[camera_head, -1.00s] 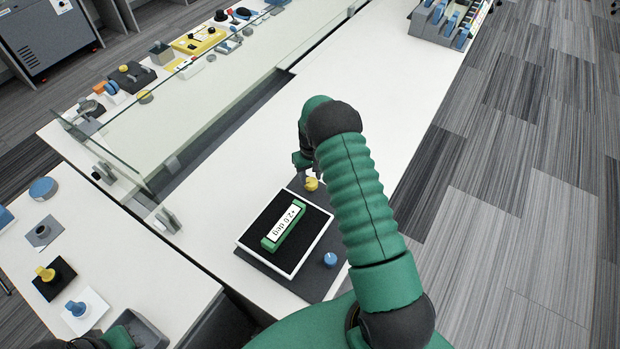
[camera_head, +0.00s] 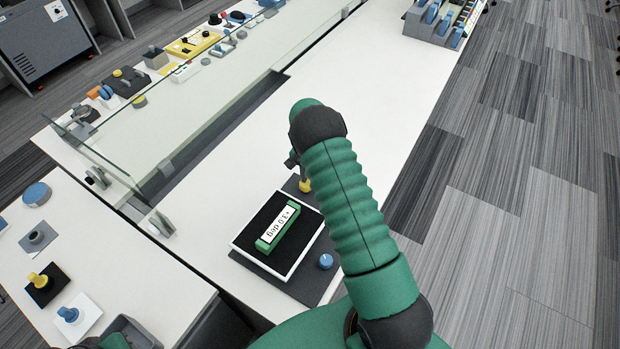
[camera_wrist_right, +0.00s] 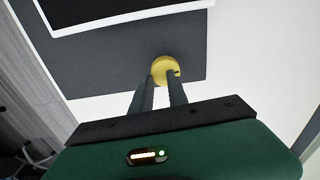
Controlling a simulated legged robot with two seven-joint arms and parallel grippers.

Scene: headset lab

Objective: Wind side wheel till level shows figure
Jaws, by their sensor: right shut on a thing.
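The level (camera_head: 279,231) is a green bar with a white display that reads +3.0 deg. It lies on a black plate with a white rim (camera_head: 238,246), on a dark grey base (camera_head: 297,291). A yellow wheel (camera_head: 305,186) is at the base's far side, partly hidden by my right arm; it also shows in the right wrist view (camera_wrist_right: 164,69). My right gripper (camera_wrist_right: 161,77) is shut on the yellow wheel. A blue knob (camera_head: 326,261) is at the base's near right. My left gripper shows only as a sliver at the bottom left; its fingers are hidden.
A glass screen (camera_head: 215,105) stands left of the white bench. A side table holds another yellow knob (camera_head: 37,279) and blue knob (camera_head: 68,313), with a grey tray (camera_head: 135,328) near it.

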